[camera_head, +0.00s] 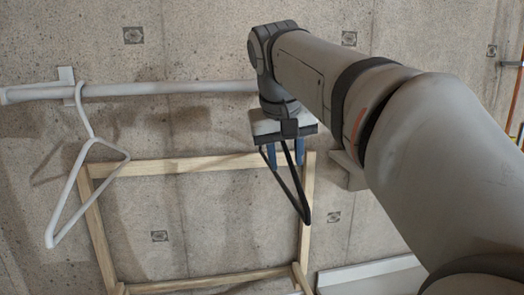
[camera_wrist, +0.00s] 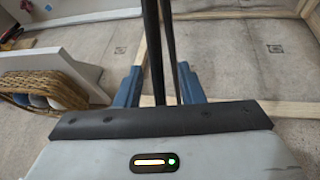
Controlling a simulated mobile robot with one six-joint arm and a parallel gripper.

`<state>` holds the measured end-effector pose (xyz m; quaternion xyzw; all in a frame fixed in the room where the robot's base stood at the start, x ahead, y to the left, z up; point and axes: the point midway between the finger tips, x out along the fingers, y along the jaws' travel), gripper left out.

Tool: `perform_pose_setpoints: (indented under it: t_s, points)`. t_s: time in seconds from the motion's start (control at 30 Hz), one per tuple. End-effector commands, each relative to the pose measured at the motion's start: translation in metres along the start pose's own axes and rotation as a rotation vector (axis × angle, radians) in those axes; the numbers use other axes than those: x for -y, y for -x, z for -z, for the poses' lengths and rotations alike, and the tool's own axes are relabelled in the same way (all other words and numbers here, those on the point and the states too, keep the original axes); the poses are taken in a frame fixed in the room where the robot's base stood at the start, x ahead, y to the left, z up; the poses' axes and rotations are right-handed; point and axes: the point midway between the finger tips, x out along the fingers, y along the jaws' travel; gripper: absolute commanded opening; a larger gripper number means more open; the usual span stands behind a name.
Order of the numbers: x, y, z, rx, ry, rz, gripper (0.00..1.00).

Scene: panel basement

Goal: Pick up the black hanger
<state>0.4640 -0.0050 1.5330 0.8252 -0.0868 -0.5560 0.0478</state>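The black hanger (camera_head: 303,208) is seen nearly edge-on in the head view, a narrow dark loop below my gripper. My gripper (camera_head: 286,160) points down, with its two blue fingers apart on either side of the upper part of the hanger. In the wrist view, two dark bars of the hanger (camera_wrist: 153,50) run between the blue fingers of my gripper (camera_wrist: 160,85). The gap between the fingers is visible, and I see no firm grip on the bars. The hanger's hook is hidden behind my gripper and wrist.
A white hanger (camera_head: 70,190) hangs at the left of a pale rail (camera_head: 170,88) fixed along the concrete wall. A wooden frame (camera_head: 97,235) stands behind the black hanger. A wicker basket (camera_wrist: 45,75) shows at the left of the wrist view.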

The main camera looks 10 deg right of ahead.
Motion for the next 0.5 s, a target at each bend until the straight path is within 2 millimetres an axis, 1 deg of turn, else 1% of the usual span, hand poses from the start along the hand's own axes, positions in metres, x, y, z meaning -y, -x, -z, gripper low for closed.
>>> perform_pose_setpoints:
  t_s: [0.1, 0.5]
  points:
    - [0.0002, 0.0001, 0.0, 0.0, 0.0, 0.0, 0.35]
    - [0.0006, 0.0004, 0.0, 0.0, 0.001, 0.0, 0.02]
